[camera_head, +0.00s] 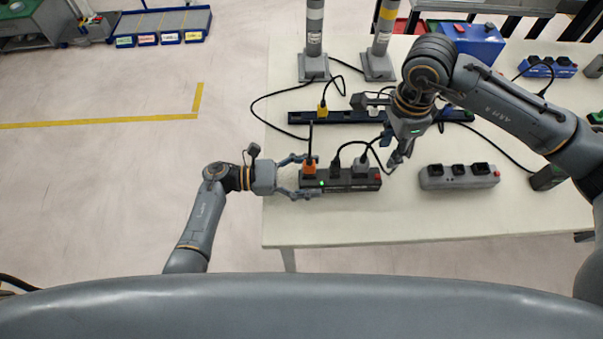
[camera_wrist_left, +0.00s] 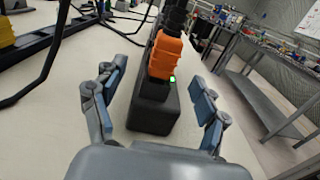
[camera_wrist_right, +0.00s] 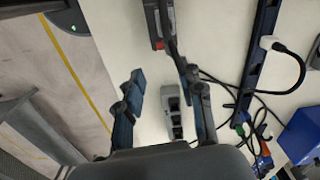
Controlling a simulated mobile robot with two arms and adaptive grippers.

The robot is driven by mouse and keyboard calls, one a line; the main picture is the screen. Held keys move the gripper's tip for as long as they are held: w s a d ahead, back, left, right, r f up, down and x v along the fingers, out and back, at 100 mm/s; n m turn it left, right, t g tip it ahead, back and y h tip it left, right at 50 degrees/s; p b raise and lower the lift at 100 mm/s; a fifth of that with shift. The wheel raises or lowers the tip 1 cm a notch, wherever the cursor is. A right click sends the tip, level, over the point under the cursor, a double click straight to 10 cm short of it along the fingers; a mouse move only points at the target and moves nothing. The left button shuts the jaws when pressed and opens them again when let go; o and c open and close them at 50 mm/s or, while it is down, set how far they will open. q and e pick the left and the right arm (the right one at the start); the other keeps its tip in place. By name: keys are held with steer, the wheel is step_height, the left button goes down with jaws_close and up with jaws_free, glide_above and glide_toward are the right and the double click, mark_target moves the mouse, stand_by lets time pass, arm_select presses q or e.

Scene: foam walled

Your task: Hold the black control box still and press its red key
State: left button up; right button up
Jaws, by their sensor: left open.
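The black control box (camera_head: 342,183) lies on the pale table with an orange plug (camera_head: 309,167), dark plugs and a green light on it. Its red key (camera_head: 377,177) is at the right end. My left gripper (camera_head: 304,177) is open at the box's left end, one finger to each side, with gaps to the box in the left wrist view (camera_wrist_left: 155,112). My right gripper (camera_head: 400,160) is above and just right of the box's right end, pointing down. Its fingers stand apart and empty in the right wrist view (camera_wrist_right: 160,70), where the red key (camera_wrist_right: 159,45) shows beyond them.
A grey socket strip (camera_head: 459,177) with a red button lies right of the box. A long dark blue rail (camera_head: 345,117) and loose black cables lie behind. Two grey posts (camera_head: 314,45) and a blue case (camera_head: 467,40) stand farther back. The table's front strip is clear.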

arm_select(q)
steer(key=c, duration=1.3)
steer(key=shift+c, duration=0.6)
arm_select(e)
jaws_close()
